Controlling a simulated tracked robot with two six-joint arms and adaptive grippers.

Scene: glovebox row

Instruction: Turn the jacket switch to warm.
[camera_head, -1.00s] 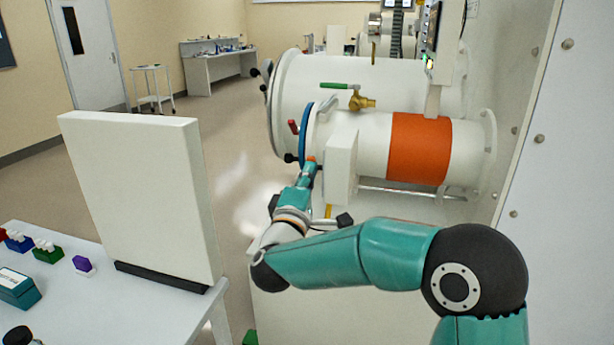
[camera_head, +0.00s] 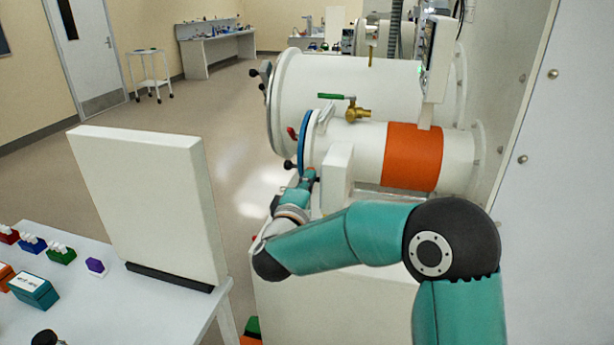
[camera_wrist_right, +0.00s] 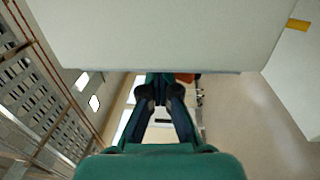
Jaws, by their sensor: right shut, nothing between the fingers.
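The orange jacket (camera_head: 413,157) wraps the small white cylinder on the right in the head view. A white box (camera_head: 338,178) sits on the near side of that cylinder, left of the jacket. No switch knob or its marks can be made out. My right gripper (camera_head: 309,175) is at the box's left side, below the blue-rimmed door (camera_head: 304,140); contact cannot be told. In the wrist view its dark fingers (camera_wrist_right: 160,92) are shut and empty, close under a large pale surface (camera_wrist_right: 160,35). My left gripper is out of view.
A green-handled brass valve (camera_head: 357,113) sits above the small cylinder, in front of the larger chamber (camera_head: 350,80). A table (camera_head: 110,310) at the lower left carries an upright white panel (camera_head: 150,200) and small coloured blocks. Open floor lies behind it.

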